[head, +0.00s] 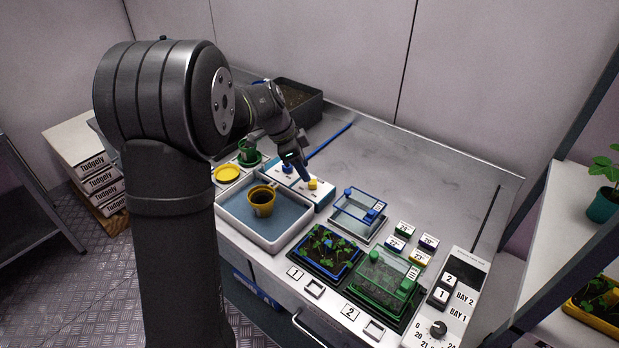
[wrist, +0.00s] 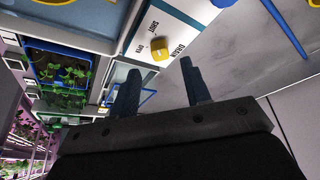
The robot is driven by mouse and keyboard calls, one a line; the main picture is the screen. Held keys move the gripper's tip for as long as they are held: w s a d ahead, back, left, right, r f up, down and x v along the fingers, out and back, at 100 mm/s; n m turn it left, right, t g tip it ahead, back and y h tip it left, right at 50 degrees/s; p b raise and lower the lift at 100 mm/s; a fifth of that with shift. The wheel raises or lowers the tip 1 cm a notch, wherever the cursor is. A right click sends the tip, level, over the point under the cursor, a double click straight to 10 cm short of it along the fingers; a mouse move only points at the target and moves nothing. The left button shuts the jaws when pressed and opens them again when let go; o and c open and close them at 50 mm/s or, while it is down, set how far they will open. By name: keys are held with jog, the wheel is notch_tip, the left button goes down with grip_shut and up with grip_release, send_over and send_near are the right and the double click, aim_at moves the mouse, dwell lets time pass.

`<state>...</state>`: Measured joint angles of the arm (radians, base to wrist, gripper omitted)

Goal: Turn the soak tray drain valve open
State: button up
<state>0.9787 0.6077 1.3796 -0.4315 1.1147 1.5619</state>
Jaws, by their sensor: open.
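The tray holds blue liquid and a yellow pot (head: 262,203). In the wrist view the yellow knob (wrist: 160,48) sits beside printed words that read SHUT and DRAIN. I cannot tell for sure which mark the knob points at. My gripper (wrist: 160,66) is open and empty, its two fingers apart on either side of the knob's line, and no contact shows. In the head view my gripper (head: 303,174) is just above the panel, beside the knob.
A blue rod (head: 328,140) lies behind on the bench. The bench's back right is clear.

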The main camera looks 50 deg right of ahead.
aim_at(312, 182)
jog(key=x, duration=0.5)
grip_shut()
